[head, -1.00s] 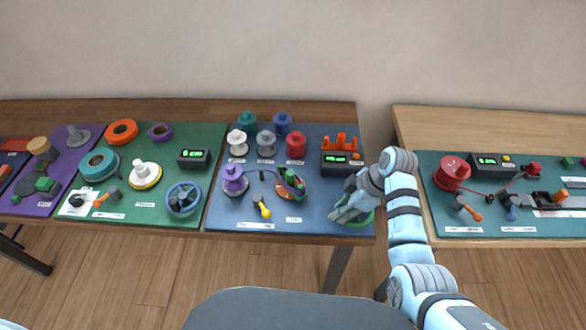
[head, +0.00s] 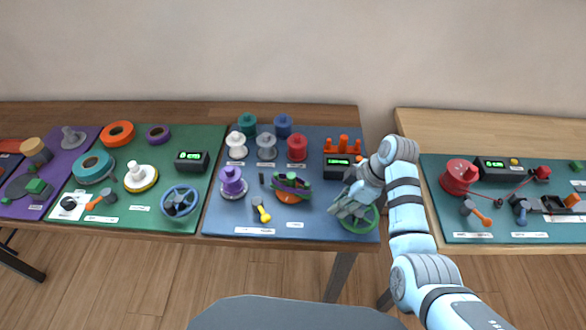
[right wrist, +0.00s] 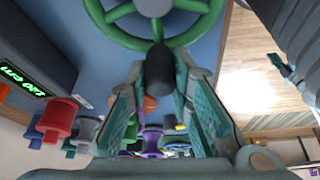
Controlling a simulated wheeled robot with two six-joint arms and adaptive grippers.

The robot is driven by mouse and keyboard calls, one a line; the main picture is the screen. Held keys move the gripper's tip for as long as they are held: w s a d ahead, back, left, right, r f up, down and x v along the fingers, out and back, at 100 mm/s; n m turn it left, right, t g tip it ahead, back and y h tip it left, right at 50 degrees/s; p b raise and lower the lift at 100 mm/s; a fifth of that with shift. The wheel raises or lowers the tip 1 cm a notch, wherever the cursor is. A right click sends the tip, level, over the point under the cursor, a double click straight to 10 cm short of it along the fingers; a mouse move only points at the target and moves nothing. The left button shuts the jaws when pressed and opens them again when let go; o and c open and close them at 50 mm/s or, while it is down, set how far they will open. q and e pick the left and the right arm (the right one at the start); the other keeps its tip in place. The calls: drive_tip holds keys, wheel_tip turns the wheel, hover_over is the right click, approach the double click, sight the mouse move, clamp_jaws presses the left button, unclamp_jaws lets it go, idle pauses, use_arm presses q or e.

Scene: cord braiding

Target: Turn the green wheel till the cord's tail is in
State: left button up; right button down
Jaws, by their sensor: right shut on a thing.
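The green wheel (head: 372,221) lies at the front right corner of the blue mat, partly hidden by my right gripper (head: 342,208). In the right wrist view its rim and spokes (right wrist: 122,38) fill the top. My right gripper (right wrist: 160,82) is shut on the wheel's dark knob (right wrist: 160,72). The orange round unit with green and purple parts (head: 290,186) stands left of the wheel, and the purple spool (head: 232,183) is left of that. I cannot make out the cord's tail. My left gripper is not in view.
A black box with a green display (head: 338,170) and an orange pronged rack (head: 343,145) stand behind the wheel. Several spools stand along the back of the mat. A yellow-handled tool (head: 262,211) lies in front. A gap separates this table from the right one.

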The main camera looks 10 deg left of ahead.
drive_tip(key=c, duration=1.4)
unclamp_jaws()
drive_tip(key=shift+o, duration=0.2)
